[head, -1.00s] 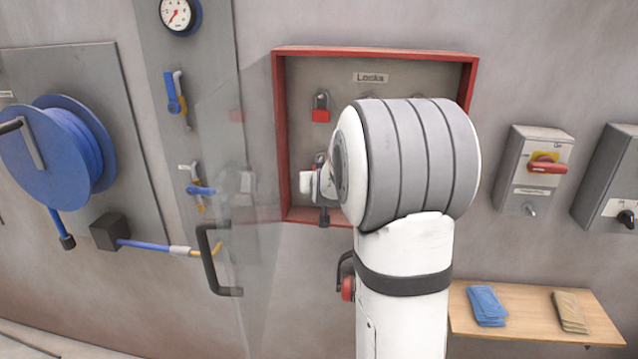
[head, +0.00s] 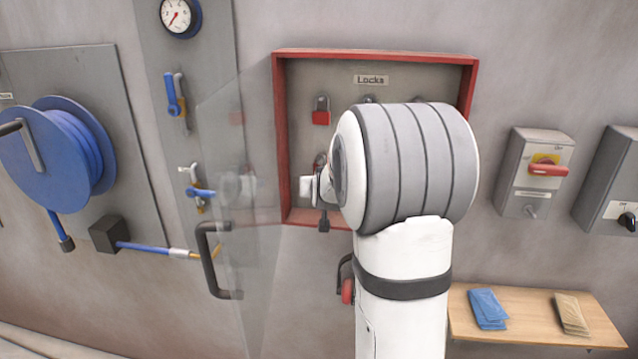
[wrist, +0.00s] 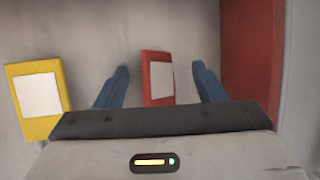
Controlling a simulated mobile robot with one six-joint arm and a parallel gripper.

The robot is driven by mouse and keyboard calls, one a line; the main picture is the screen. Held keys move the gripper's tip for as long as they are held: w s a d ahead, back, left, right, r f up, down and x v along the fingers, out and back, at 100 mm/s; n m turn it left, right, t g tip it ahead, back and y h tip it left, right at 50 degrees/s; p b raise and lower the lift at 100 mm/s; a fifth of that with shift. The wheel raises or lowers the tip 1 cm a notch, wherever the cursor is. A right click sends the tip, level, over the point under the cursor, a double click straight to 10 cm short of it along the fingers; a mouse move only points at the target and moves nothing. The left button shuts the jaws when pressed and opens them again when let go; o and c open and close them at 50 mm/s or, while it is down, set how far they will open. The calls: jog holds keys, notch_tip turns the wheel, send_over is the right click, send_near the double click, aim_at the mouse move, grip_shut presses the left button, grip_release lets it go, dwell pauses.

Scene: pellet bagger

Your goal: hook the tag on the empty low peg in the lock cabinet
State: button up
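The open lock cabinet (head: 375,54), a red-rimmed box marked "Locks", hangs on the wall in the head view. My arm covers much of its inside and hides the low pegs. In the wrist view my gripper (wrist: 160,78) is open. A red tag (wrist: 158,98) with a white label is between its two blue fingers, with a gap on each side. A yellow tag (wrist: 54,74) with a white label is left of the fingers. The cabinet's red side wall (wrist: 250,55) is close on the right. I cannot tell whether the red tag is on a peg.
A red padlock (head: 321,117) hangs in the cabinet's upper left. The clear door (head: 255,300) with its dark handle (head: 207,265) stands open at the left. A wooden shelf (head: 535,305) is below right, and a switch box (head: 510,160) is to the right.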

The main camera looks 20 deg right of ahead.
jog(key=shift+r, duration=0.3)
